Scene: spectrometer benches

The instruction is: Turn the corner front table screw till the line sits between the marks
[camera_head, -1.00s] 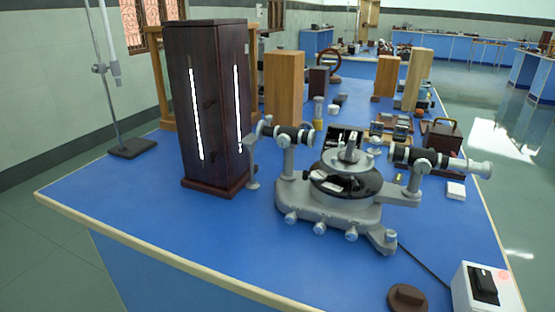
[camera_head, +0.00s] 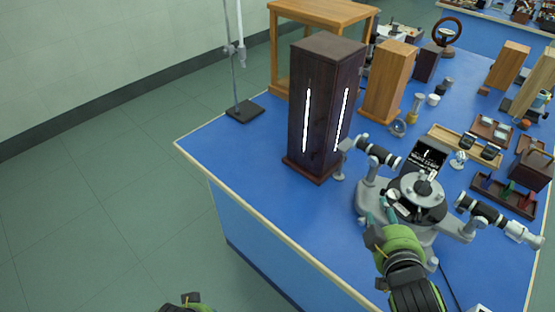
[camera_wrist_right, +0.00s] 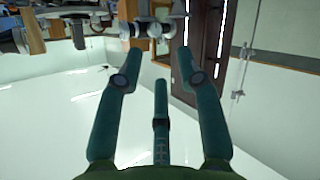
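The grey spectrometer (camera_head: 452,226) stands on the blue bench, with a round dark table (camera_head: 418,208) in its middle. A small black panel (camera_head: 430,157) behind it shows a white line and lettering too small to read. My right gripper (camera_head: 378,217), with teal fingers, is at the spectrometer's front left corner and covers the front screws there. In the right wrist view its fingers (camera_wrist_right: 160,58) are spread with nothing between them, and pale round knobs (camera_wrist_right: 153,29) lie just beyond the tips. A green part of my left arm (camera_head: 187,303) shows at the bottom edge.
A tall dark lamp box (camera_head: 314,115) with lit slits stands left of the spectrometer. A stand (camera_head: 243,112) is at the far left corner. Wooden blocks (camera_head: 390,82) and trays (camera_head: 505,195) fill the back and right. The bench's left front is clear.

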